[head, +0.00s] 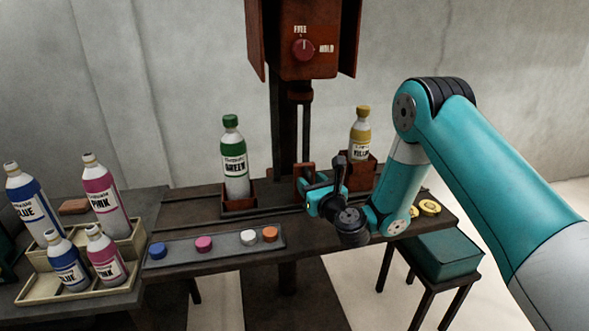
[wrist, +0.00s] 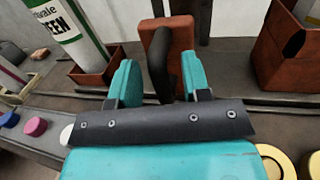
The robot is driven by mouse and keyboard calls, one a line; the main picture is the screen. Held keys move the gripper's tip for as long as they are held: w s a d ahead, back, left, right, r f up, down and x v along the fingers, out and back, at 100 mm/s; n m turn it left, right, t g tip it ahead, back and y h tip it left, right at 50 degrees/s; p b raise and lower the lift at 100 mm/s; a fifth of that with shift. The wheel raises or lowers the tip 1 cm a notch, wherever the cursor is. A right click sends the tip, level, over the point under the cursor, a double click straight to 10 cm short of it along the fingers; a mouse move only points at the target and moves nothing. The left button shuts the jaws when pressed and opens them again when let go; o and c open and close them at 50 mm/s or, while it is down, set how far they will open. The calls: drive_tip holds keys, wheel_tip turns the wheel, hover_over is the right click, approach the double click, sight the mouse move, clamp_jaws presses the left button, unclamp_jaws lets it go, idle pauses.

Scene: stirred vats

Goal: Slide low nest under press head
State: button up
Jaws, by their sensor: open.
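A low rust-red nest (head: 239,206) holds an upright green-capped bottle (head: 234,160) on the dark rail table, left of the press column. It also shows in the wrist view (wrist: 94,77). The press head (head: 300,90) hangs above the gap between the two nests. A taller rust-red nest (head: 361,172) on the right holds a yellow-capped bottle (head: 360,135). My gripper (head: 318,192) is between the nests. In the wrist view its open teal fingers (wrist: 161,80) stand either side of a black handle (wrist: 161,58), before a rust-red block (wrist: 168,38). I cannot tell whether they touch the handle.
A red knob (head: 303,50) on the press is marked FREE and HOLD. A grey strip (head: 220,247) with coloured caps lies along the front edge. Blue and pink bottles stand in a cream rack (head: 125,240) at left. Yellow discs (head: 429,207) lie at right.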

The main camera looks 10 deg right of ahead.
drive_tip(key=shift+w, duration=0.45)
drive_tip(key=shift+a, duration=0.1)
drive_tip(key=shift+c, duration=0.2)
clamp_jaws()
